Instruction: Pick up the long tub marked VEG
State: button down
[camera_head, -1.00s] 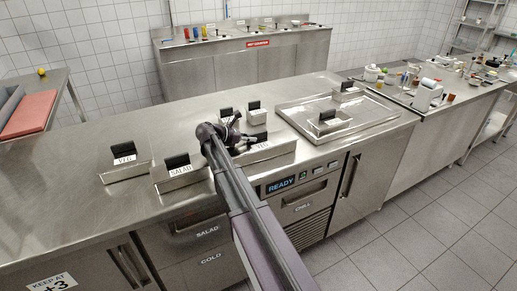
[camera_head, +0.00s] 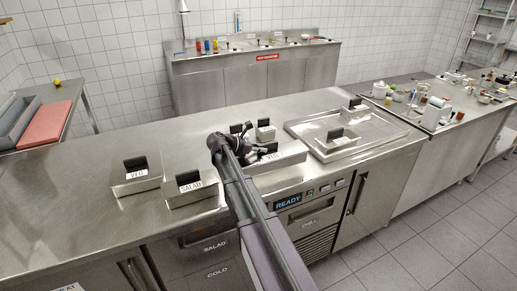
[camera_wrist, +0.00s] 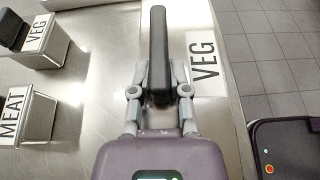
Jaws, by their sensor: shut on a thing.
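The long steel tub marked VEG (camera_head: 288,158) is on or just above the front of the steel counter, right of the SALAD tub. I cannot tell whether its base touches the top. In the wrist view its VEG label (camera_wrist: 204,62) faces the counter's front edge, and its black upright handle (camera_wrist: 158,40) lies between my fingers. My gripper (camera_head: 240,146) is at this handle; in the wrist view both fingers (camera_wrist: 159,88) are shut on it. My arm hides part of the tub's left side in the head view.
A smaller VEG tub (camera_head: 137,187) and a SALAD tub (camera_head: 190,194) stand to the left. Two small tubs stand close behind, one marked MEAT (camera_wrist: 40,118) in the wrist view. A tray with a raised rim (camera_head: 385,137) lies to the right. The counter's far left is clear.

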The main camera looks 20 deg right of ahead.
jog(key=s+d+r+p, duration=0.1)
jog(key=s+d, duration=0.9)
jog(key=s, duration=0.1)
jog(key=shift+s+d+r, duration=0.15)
jog(key=shift+s+r, duration=0.05)
jog(key=shift+r, duration=0.15)
dwell(0.3)
